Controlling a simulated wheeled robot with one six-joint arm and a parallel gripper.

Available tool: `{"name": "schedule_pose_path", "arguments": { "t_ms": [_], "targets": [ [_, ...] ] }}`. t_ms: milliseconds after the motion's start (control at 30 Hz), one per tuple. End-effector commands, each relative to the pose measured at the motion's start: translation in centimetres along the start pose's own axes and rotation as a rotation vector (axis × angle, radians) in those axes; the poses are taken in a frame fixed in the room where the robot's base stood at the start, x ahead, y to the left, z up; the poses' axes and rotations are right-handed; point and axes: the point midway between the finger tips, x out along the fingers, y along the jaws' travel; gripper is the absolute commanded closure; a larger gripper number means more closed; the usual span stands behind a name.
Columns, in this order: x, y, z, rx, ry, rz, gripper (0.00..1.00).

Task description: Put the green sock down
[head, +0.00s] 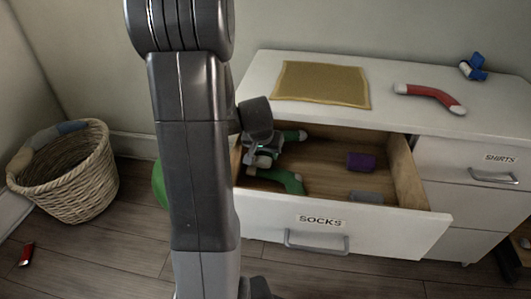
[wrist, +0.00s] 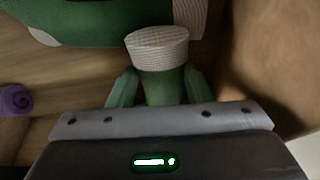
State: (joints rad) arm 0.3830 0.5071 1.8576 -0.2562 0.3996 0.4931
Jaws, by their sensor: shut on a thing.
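My gripper (head: 262,152) is low inside the open drawer (head: 330,222) labelled SOCKS, at its left side. In the wrist view its two fingers (wrist: 158,86) are closed on a green sock (wrist: 165,84) with a ribbed white cuff. A second green sock (wrist: 105,24), with pale ends, lies just beyond it on the wooden drawer floor. In the head view, green sock parts show in front of the gripper (head: 287,180) and behind it (head: 293,136). I cannot tell whether the held sock touches the floor.
A purple rolled item (head: 361,161) and a grey item (head: 366,196) lie further right in the drawer. On the dresser top are a yellow mat (head: 320,84), a red sock (head: 430,97) and a blue item (head: 474,67). A wicker basket (head: 65,180) stands at left.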

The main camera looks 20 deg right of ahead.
Motion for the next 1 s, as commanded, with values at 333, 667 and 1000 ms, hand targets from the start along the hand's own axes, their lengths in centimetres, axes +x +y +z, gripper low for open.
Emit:
{"name": "schedule_pose_path", "arguments": {
  "t_ms": [333, 667, 1000],
  "targets": [
    [0.6, 0.0, 0.2, 0.0, 0.0, 0.0, 0.43],
    [0.6, 0.0, 0.2, 0.0, 0.0, 0.0, 0.33],
    [-3.4, 0.0, -0.2, 0.001, 0.004, -0.002, 0.33]
  ]
}}
